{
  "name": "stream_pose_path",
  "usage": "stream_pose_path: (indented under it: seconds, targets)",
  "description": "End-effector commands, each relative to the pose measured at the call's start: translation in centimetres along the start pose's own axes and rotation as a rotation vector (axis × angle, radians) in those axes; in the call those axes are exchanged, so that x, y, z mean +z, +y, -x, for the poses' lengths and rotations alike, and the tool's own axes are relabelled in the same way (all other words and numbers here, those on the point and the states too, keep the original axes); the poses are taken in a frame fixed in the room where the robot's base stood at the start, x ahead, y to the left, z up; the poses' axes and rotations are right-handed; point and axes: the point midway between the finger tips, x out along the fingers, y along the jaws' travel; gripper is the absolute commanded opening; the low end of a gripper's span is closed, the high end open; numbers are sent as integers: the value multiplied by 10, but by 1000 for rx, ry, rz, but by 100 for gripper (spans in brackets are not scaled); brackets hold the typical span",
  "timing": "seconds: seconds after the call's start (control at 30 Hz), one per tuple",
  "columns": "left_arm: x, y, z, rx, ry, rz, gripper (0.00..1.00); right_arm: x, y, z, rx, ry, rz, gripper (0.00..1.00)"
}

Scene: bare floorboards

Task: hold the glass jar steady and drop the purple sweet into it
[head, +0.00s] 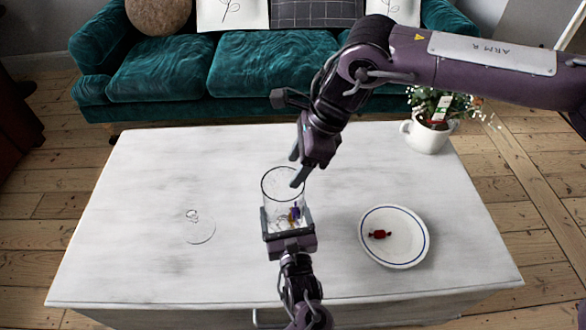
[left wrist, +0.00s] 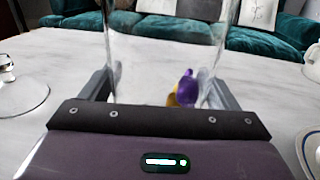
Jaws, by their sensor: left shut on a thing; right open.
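The clear glass jar (head: 284,190) stands upright and open on the white table, and it fills the middle of the left wrist view (left wrist: 165,55). My left gripper (head: 287,222) is shut on the jar, one finger on each side low down. The purple sweet (head: 296,211) is inside the jar near the bottom; it also shows through the glass in the left wrist view (left wrist: 186,88). A yellow sweet (left wrist: 172,100) is beside it, low in the jar. My right gripper (head: 296,170) is open and empty at the jar's rim, its fingers pointing down.
A white plate with a blue rim (head: 398,255) holds a red sweet (head: 380,234) right of the jar. A glass lid with a knob (head: 200,230) lies to the left. A white pot with a plant (head: 427,136) stands at the back right. A green sofa (head: 250,66) is behind.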

Motion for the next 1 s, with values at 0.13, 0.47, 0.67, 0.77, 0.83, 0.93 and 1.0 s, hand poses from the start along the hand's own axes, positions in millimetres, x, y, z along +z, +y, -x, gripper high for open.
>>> stream_pose_path:
  seconds: [0.13,0.47,0.67,0.77,0.83,0.93,1.0]
  targets:
    - [-1,0,0,0,1,0,41,0,-1,34,-5,-2,0,53]
    - [-1,0,0,0,1,0,41,0,0,87,-2,0,1,53]
    - [-1,0,0,0,1,0,41,0,0,94,0,0,0,53]
    - [-1,0,0,0,1,0,41,0,0,94,0,0,0,53]
    - [-1,0,0,0,1,0,41,0,0,94,0,0,0,53]
    - [-1,0,0,0,1,0,41,0,0,93,0,0,0,53]
    - [-1,0,0,0,1,0,41,0,0,93,0,0,0,53]
